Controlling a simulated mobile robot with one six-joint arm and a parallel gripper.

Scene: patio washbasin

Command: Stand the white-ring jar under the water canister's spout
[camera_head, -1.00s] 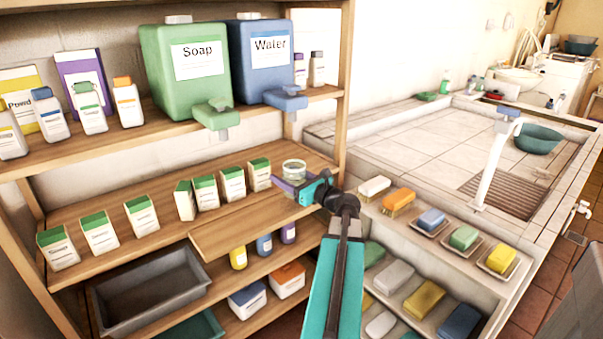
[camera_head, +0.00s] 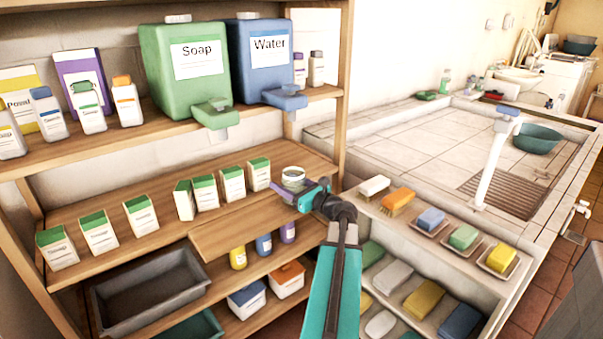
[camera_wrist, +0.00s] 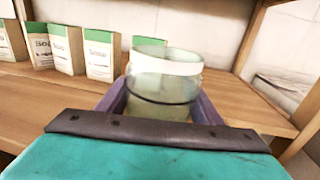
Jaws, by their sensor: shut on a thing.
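The white-ring jar (camera_head: 293,175) is a small clear jar with a white band at its top. It shows large in the wrist view (camera_wrist: 165,75), upright between the two purple fingers of my gripper (camera_head: 284,190), which is shut on it. The jar is at the middle shelf, below the blue water canister (camera_head: 262,65) and its spout (camera_head: 286,98). Its base is hidden, so I cannot tell whether it touches the board. The canister stands on the upper shelf, with its spout past the shelf's front edge.
Several green-topped soap boxes (camera_head: 232,183) stand on the middle shelf, left of the jar. The green soap canister (camera_head: 185,75) and its spout (camera_head: 216,112) are left of the water canister. A wooden shelf post (camera_head: 344,85) rises at right. Brushes and soaps lie farther right.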

